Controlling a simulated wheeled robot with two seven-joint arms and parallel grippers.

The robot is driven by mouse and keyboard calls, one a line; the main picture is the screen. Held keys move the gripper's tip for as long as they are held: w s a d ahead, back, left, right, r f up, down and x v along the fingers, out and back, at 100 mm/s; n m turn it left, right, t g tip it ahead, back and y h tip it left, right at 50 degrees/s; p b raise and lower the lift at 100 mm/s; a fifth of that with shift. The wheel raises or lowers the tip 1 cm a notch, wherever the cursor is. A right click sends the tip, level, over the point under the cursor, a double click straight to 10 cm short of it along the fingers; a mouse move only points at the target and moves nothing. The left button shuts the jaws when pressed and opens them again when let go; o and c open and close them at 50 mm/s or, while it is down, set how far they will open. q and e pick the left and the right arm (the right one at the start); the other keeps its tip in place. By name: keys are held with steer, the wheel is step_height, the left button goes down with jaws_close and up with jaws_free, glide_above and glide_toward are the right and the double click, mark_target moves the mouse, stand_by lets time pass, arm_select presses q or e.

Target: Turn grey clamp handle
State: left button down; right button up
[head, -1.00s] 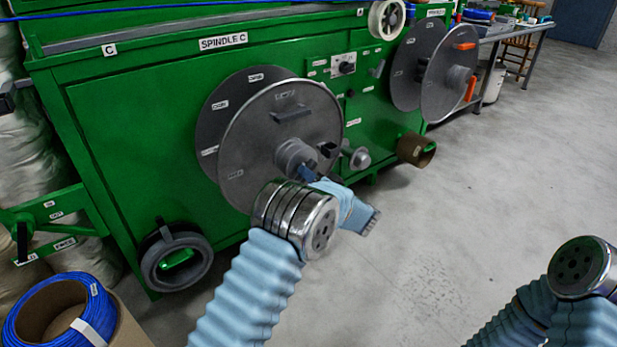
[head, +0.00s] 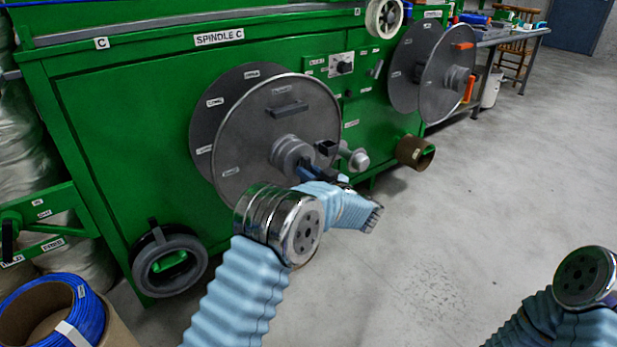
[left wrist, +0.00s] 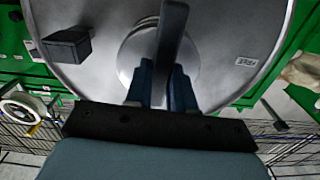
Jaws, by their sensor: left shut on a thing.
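The grey clamp handle (left wrist: 171,45) is a flat bar in front of the hub (left wrist: 152,58) of the large grey reel flange (left wrist: 220,30). My left gripper (left wrist: 161,88) is shut on it, with one blue finger on each side of the bar. In the head view the left gripper (head: 308,172) is at the hub (head: 290,153) of the spindle C reel (head: 245,150), and its fingers partly hide the handle there. My right gripper is out of the picture; only part of the right arm shows at lower right.
A grey spindle end with a round knob (head: 358,159) sticks out right of the hub. A block-shaped grip (head: 289,109) stands out from the flange. A second reel (head: 447,75) is at right. A blue cable coil (head: 75,315) lies lower left. The floor at right is clear.

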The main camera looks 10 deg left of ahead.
arm_select(q)
steer(key=shift+d+f+n, duration=0.1)
steer(key=shift+n, duration=0.3)
steer(key=c, duration=1)
jaws_free()
steer(key=shift+o, duration=0.2)
steer(key=v, duration=1.3)
steer(key=shift+s+d, duration=0.2)
steer(key=shift+d, duration=0.05)
